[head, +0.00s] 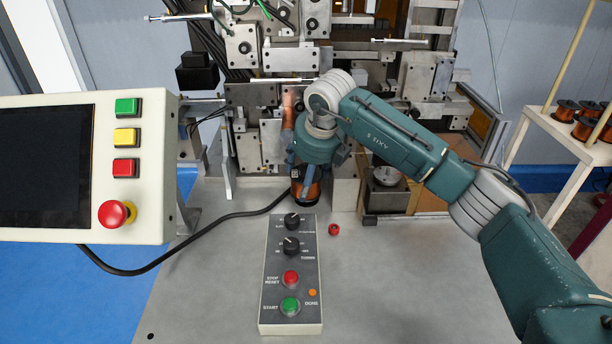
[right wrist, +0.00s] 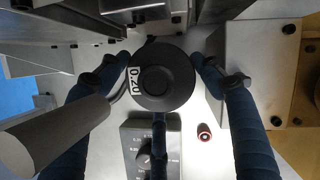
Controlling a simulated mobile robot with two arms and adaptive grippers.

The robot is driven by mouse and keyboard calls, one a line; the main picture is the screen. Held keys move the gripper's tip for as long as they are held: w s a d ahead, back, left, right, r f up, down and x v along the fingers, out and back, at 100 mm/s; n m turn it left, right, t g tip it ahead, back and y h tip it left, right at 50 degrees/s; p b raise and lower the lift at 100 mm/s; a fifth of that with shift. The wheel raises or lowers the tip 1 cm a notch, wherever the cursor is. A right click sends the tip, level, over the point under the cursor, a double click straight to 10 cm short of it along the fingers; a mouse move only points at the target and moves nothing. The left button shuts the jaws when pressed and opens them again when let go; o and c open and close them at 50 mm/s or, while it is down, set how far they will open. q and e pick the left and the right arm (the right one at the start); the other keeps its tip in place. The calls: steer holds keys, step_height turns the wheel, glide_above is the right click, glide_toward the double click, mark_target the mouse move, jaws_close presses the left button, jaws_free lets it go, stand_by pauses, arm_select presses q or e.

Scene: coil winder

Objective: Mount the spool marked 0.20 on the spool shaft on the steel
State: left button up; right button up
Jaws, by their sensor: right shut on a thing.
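The spool marked 0.20 (right wrist: 165,78) shows its black top flange and white label in the right wrist view. In the head view the spool (head: 313,190) shows copper winding and a black lower flange, upright at the steel plate (head: 210,270). My right gripper (head: 304,178) points down over it, with blue fingers around its side, shut on it. The spool shaft is not visible; I cannot tell whether the spool is around it or touching the steel. My left gripper is not in view.
A control box (head: 290,260) with knobs and buttons lies just in front of the spool. A small red ring (head: 334,229) lies on the steel. The winder (head: 260,150) stands close behind. A screen panel (head: 85,165) stands left; a rack with spools (head: 568,108) stands right.

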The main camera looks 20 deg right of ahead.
mark_target(306, 167)
steer(key=shift+d+r, duration=0.15)
steer(key=shift+r+p, duration=0.8)
steer(key=shift+r, duration=0.75)
steer(key=shift+r, duration=0.1)
